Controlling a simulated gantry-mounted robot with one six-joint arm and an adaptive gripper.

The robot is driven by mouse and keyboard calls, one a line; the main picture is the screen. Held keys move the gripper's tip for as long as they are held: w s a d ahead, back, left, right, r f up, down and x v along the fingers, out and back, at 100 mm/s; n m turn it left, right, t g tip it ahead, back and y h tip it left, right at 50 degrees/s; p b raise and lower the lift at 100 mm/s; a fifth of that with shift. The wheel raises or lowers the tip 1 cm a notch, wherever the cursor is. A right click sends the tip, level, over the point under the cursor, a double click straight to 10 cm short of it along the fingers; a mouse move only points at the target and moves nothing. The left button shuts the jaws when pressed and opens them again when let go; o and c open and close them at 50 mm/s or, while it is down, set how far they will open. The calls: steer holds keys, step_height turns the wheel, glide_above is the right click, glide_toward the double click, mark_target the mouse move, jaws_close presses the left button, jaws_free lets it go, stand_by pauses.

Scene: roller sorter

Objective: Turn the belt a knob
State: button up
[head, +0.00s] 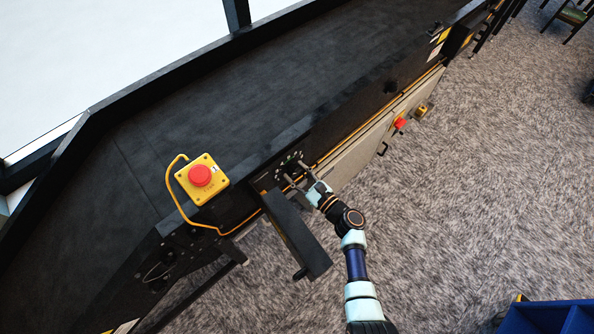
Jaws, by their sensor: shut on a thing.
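A small black control panel (289,160) with light markings sits on the dark side of the roller sorter, right of the yellow stop box. My gripper (295,177) reaches this panel from the lower right. Its fingers point at the panel face and are shut on a small knob there, taken to be the belt a knob. The knob is mostly hidden by the fingers and too small to see clearly, so its turned position cannot be told.
A yellow box with a red stop button (200,176) sits on the sorter's edge, left of my gripper. A black box-like part (297,235) juts out just below my gripper. Another red button (400,123) is farther right. The carpet (470,200) at right is mostly clear.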

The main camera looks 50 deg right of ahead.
steer(key=shift+m+p, duration=0.35)
steer(key=shift+m, duration=0.65)
steer(key=o, duration=1.2)
steer(key=shift+c, duration=0.2)
steer(key=s, duration=1.2)
steer(key=shift+a, duration=0.4)
